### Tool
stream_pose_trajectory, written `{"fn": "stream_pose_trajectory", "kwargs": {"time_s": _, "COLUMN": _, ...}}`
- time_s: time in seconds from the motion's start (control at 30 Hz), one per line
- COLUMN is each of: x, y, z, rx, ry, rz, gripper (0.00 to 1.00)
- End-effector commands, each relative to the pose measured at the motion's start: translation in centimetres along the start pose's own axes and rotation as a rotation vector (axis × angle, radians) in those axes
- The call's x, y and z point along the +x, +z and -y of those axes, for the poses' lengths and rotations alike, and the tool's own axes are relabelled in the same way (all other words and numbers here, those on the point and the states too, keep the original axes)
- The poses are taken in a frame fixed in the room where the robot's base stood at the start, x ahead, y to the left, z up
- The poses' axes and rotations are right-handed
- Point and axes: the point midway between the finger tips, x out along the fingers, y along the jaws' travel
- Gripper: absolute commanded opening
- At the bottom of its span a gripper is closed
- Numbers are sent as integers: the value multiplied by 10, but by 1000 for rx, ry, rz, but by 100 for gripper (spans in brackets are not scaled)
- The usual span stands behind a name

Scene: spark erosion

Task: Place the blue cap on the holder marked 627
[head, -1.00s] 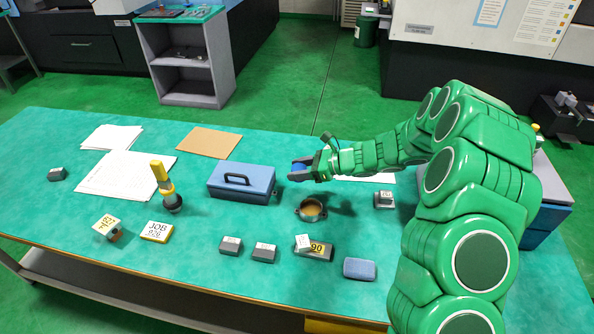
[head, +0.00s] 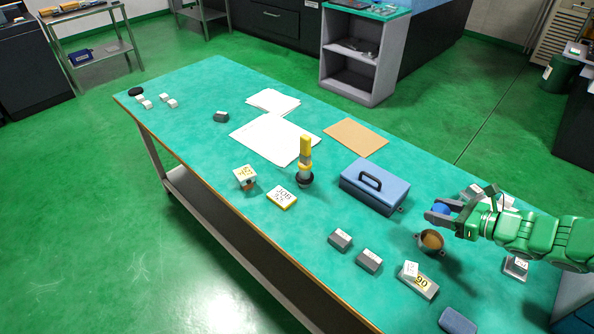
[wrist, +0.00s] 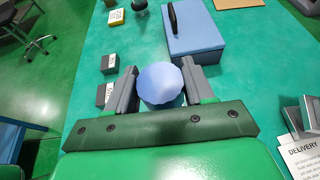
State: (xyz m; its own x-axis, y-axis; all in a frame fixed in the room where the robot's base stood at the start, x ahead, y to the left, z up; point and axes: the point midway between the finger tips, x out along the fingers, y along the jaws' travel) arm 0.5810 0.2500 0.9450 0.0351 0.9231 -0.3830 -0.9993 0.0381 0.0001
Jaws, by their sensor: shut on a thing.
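The blue cap (head: 440,209) is held between the fingers of my gripper (head: 440,214), above the bench near the right end of the blue toolbox. In the wrist view the round, ridged cap (wrist: 160,83) sits between both grey fingers of my gripper (wrist: 162,88). I cannot make out 627 on any holder.
The blue toolbox (head: 375,188) and a round brown-filled pot (head: 430,241) are close to my gripper. Grey blocks (head: 340,239), a JOB sign (head: 282,197) and a yellow-topped tool (head: 305,160) stand on the bench.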

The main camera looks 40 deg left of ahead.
Motion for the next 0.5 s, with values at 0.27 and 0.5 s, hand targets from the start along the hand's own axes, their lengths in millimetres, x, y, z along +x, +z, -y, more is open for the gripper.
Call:
{"fn": "stream_pose_trajectory", "kwargs": {"time_s": 0.27, "x": 25, "y": 16, "z": -2, "rx": -6, "ry": 13, "rz": 2, "gripper": 23}}
{"fn": "stream_pose_trajectory", "kwargs": {"time_s": 0.5, "x": 71, "y": 45, "z": -10, "rx": -17, "ry": 37, "rz": 2, "gripper": 23}}
